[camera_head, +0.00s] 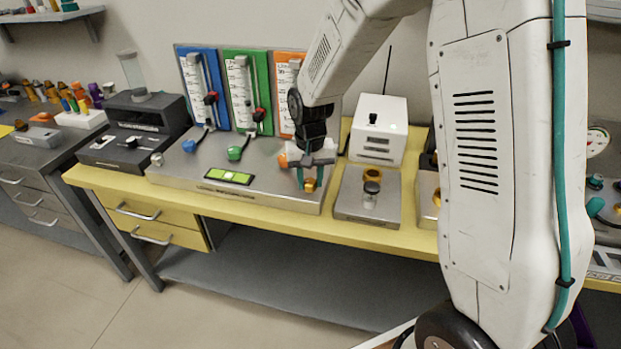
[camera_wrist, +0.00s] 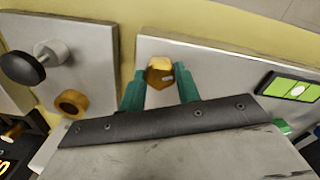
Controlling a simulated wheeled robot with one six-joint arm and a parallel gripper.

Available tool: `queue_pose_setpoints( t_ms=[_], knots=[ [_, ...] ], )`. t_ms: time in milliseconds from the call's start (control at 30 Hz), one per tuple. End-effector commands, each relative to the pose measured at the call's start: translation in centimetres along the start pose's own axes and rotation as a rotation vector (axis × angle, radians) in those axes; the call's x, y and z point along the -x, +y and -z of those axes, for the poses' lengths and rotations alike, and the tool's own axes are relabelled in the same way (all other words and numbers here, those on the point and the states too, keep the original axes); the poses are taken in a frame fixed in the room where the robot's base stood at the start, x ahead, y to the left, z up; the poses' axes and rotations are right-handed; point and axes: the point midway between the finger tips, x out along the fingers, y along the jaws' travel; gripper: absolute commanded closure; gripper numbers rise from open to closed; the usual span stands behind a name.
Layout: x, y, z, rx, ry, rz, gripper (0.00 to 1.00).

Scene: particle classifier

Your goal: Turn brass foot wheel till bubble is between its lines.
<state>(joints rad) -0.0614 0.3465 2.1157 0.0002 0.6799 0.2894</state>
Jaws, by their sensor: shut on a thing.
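The brass foot wheel (camera_head: 310,185) sits at the front right corner of the grey metal base plate (camera_head: 270,190). In the wrist view the wheel (camera_wrist: 160,72) shows between the tips of my teal fingers. My gripper (camera_head: 311,178) points down over that corner and is shut on the wheel, a finger on each side. The green bubble level (camera_head: 229,176) lies on the plate to the left of my gripper. In the wrist view the level (camera_wrist: 290,89) is at the right edge, with a pale bubble (camera_wrist: 297,90). I cannot tell surely whether the bubble lies between its lines.
Blue, green and orange panels (camera_head: 245,90) with valves stand behind the plate. To the right, a smaller plate (camera_head: 352,205) holds a black knob (camera_head: 371,187) and a brass ring (camera_wrist: 71,102). A white box (camera_head: 378,130) stands behind it. The yellow bench edge (camera_head: 270,215) is clear.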

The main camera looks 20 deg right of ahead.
Motion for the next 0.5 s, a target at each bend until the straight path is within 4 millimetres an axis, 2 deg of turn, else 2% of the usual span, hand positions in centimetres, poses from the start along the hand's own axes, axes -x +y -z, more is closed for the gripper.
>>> queue_pose_setpoints(
  t_ms=[200,500],
  knots=[
    [0.09,-0.02,0.08,-0.092,0.003,0.001,0.9],
    [0.09,-0.02,0.08,-0.137,0.003,0.001,0.9]
  ],
)
